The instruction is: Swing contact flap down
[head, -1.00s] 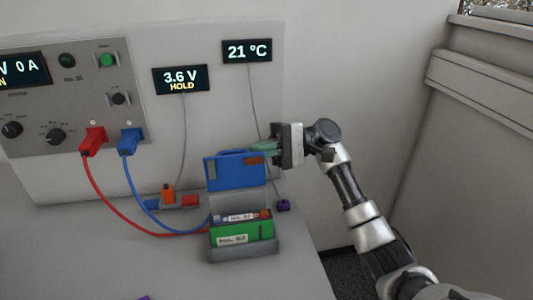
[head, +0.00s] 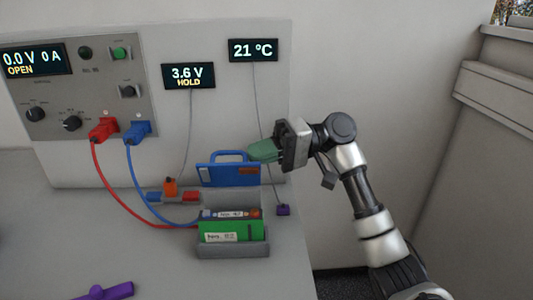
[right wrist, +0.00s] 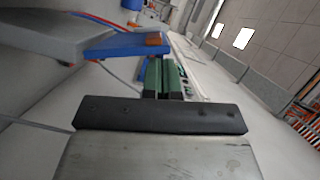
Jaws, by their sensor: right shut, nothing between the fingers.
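The blue contact flap (head: 222,176) with its loop handle is raised above the back of the grey battery holder (head: 240,250). A green battery (head: 218,236) with a white label lies in the holder. My right gripper (head: 256,150) has green fingers, shut and empty, at the flap's upper right edge. Whether they touch it is unclear. In the right wrist view the fingers (right wrist: 162,78) are together, with the blue flap (right wrist: 112,46) beside them on the left. My left gripper is not in view.
The cycler panel (head: 75,110) reads 0.0 V, 0 A, OPEN; red (head: 102,131) and blue (head: 137,132) plugs with cables run toward the holder. An orange-topped connector block (head: 171,190) stands left of the flap. A purple item (head: 103,291) lies at the front left.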

